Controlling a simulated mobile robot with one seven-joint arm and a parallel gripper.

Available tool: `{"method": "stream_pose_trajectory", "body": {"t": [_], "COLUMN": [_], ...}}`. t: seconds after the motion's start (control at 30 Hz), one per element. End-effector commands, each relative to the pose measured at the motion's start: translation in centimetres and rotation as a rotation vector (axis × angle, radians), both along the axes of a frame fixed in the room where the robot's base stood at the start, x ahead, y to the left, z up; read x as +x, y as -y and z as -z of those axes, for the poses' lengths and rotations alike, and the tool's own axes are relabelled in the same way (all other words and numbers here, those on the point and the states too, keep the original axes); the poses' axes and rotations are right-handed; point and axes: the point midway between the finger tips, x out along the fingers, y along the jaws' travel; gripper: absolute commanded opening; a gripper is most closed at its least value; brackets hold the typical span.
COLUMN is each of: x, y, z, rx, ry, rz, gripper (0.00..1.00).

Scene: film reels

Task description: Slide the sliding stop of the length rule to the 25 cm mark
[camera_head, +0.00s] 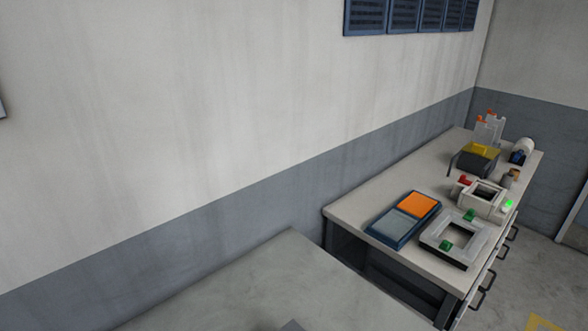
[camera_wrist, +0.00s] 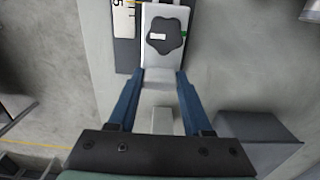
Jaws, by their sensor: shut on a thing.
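In the wrist view, my gripper (camera_wrist: 164,75) has its two blue fingers closed against the sides of a light grey block, which I take to be the sliding stop (camera_wrist: 158,60). A dark, lobed knob (camera_wrist: 166,33) with a small white label sits on it. The length rule (camera_wrist: 124,20) shows in part at the top left of the stop, as a pale strip with dark marks and a "5". The rest of the scale is out of view or hidden, so the stop's exact reading cannot be told. Neither gripper nor rule is recognisable in the head view.
A grey surface (camera_head: 250,290) lies at the bottom of the head view. Beyond it a bench (camera_head: 345,212) carries a blue tray (camera_head: 380,233) with orange and grey pads, a pale square frame (camera_head: 433,236) and other equipment. A dark grey block (camera_wrist: 258,130) is right of my gripper.

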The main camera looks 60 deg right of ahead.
Motion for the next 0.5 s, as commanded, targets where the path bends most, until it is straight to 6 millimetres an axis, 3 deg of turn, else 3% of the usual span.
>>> {"method": "stream_pose_trajectory", "body": {"t": [0.5], "x": [0.1], "y": [-0.32], "z": [-0.02], "rx": [0.0], "ry": [0.0], "rz": [0.001], "gripper": [0.0]}}
